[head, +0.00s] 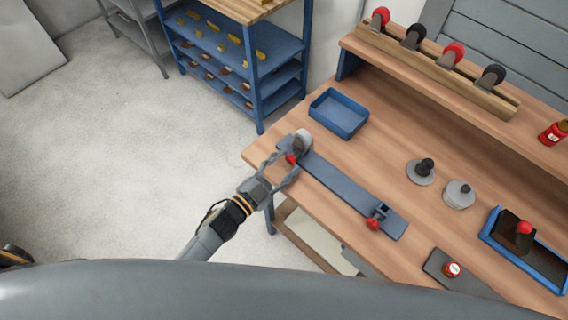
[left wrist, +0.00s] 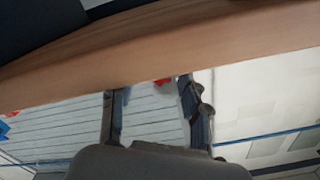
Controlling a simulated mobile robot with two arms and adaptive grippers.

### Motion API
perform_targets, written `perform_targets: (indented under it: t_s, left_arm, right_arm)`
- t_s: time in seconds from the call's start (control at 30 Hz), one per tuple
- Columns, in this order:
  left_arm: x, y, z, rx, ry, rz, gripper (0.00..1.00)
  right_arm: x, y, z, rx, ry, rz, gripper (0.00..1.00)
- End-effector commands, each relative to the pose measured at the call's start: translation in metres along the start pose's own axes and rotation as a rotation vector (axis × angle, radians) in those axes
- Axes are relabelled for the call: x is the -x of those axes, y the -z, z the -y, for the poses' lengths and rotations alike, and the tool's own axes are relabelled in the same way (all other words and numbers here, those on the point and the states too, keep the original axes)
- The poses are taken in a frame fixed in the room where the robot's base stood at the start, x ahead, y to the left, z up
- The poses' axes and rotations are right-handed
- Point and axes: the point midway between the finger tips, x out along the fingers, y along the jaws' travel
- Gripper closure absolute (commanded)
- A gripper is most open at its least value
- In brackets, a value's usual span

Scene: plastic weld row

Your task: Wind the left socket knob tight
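A long blue-grey fixture plate (head: 340,185) lies along the table's front edge. At its left end is a socket with a grey round part (head: 303,143), and the red left socket knob (head: 291,158) sticks out below it. A second red knob (head: 373,224) is on the socket at the right end. My left gripper (head: 285,166) is at the left knob with its fingers spread, one on each side of it. In the left wrist view the fingers (left wrist: 150,92) are apart, and a bit of red knob (left wrist: 162,82) shows between them. I cannot tell whether they touch it. My right gripper is out of view.
A blue tray (head: 338,113) stands behind the plate. A dark stepped part (head: 421,171) and a grey round part (head: 459,194) stand to the right, near a blue-rimmed bin (head: 497,251). A rack of casters (head: 440,75) is at the back. The wooden table edge (left wrist: 200,50) lies close to the wrist camera.

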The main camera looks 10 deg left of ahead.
Motion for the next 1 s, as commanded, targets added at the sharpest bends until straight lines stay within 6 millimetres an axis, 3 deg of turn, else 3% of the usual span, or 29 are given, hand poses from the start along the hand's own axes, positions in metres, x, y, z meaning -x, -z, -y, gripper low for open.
perform_targets:
  t_s: [0.37, 0.83, 1.0]
  left_arm:
    - [0.0, 0.0, 0.0, 0.041, -0.001, 0.001, 0.51]
    - [0.0, 0.001, 0.0, 0.623, -0.001, 0.0, 0.51]
    - [0.037, -0.003, -0.002, 0.623, -0.002, 0.004, 0.51]
  right_arm:
    - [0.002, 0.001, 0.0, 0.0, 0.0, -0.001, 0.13]
    - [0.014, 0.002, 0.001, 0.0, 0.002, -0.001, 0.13]
    - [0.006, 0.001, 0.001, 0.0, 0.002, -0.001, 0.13]
